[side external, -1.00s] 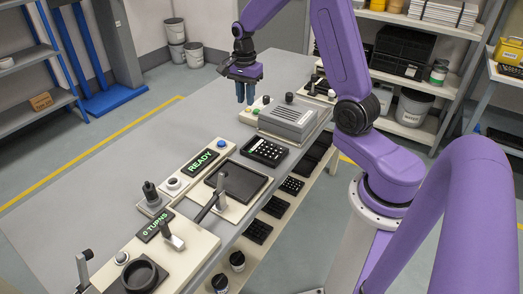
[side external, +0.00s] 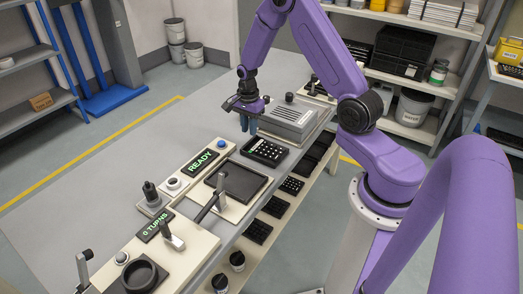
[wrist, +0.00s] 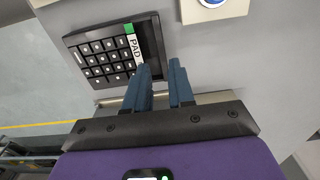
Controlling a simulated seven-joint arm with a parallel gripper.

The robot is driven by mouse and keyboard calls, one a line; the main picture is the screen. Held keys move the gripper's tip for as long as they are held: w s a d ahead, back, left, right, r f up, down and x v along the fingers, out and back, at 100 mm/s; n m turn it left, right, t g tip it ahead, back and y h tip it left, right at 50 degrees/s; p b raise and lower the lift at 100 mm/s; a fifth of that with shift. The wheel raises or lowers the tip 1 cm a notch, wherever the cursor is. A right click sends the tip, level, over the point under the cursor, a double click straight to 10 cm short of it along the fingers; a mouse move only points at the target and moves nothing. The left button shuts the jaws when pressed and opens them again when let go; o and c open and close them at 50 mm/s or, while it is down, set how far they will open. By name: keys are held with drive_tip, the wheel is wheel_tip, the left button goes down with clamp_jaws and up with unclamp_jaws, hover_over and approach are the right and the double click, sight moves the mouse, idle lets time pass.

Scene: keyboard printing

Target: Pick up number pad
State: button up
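The number pad (side external: 264,152) is a black block with rows of dark keys. It lies flat on the grey table near its right edge, in front of a grey box. In the wrist view the number pad (wrist: 100,58) is at upper left, with a white "PAD" label and a green square at its right end. My gripper (side external: 249,125) points down just behind and left of the pad, above the table. In the wrist view its blue fingers (wrist: 161,68) are apart with nothing between them. The left fingertip overlaps the label end in the picture; contact does not show.
The grey box (side external: 290,118) stands just behind the pad. A black tray (side external: 237,184) with a lever is in front, beside the green "READY" display (side external: 202,162) and a blue button (side external: 221,143). Several black pads sit on a shelf below the table edge. The table's left side is clear.

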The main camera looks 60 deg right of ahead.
sight(249, 142)
drive_tip(key=shift+w+f, duration=0.15)
drive_tip(key=shift+f, duration=2.55)
clamp_jaws()
